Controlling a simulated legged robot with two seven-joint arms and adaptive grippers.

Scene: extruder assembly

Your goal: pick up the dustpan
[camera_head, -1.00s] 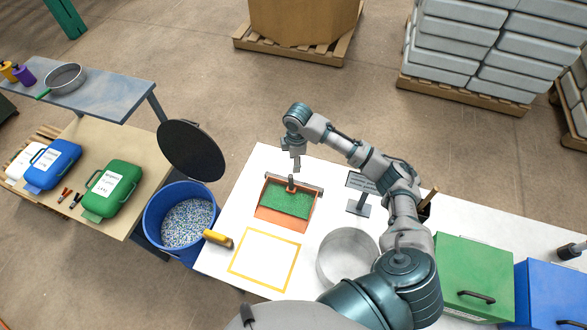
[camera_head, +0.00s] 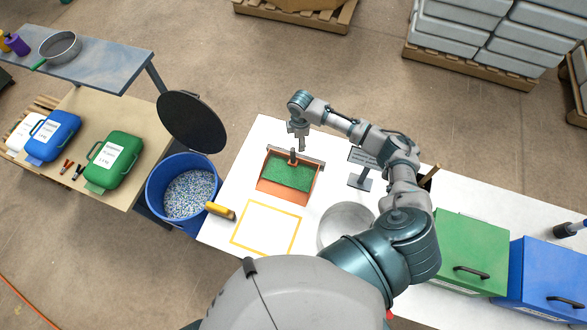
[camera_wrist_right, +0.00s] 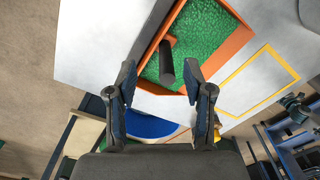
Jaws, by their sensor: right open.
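The dustpan (camera_head: 288,174) is an orange tray filled with green granules, lying on the white table (camera_head: 262,132). Its short dark handle stands up at the far edge. My right gripper (camera_head: 299,142) is just above and behind that handle. In the right wrist view, my right gripper (camera_wrist_right: 158,84) is open. The dark handle (camera_wrist_right: 167,62) points in between its two fingers, and no contact with it shows. The orange and green dustpan (camera_wrist_right: 208,40) lies beyond the fingers. My left gripper is not in view.
A yellow square outline (camera_head: 267,229) marks the table in front of the dustpan. A yellow-handled tool (camera_head: 220,210) lies at the left edge, beside a blue bin (camera_head: 182,190) of granules. A round grey container (camera_head: 347,222) and a small sign (camera_head: 361,166) stand to the right.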

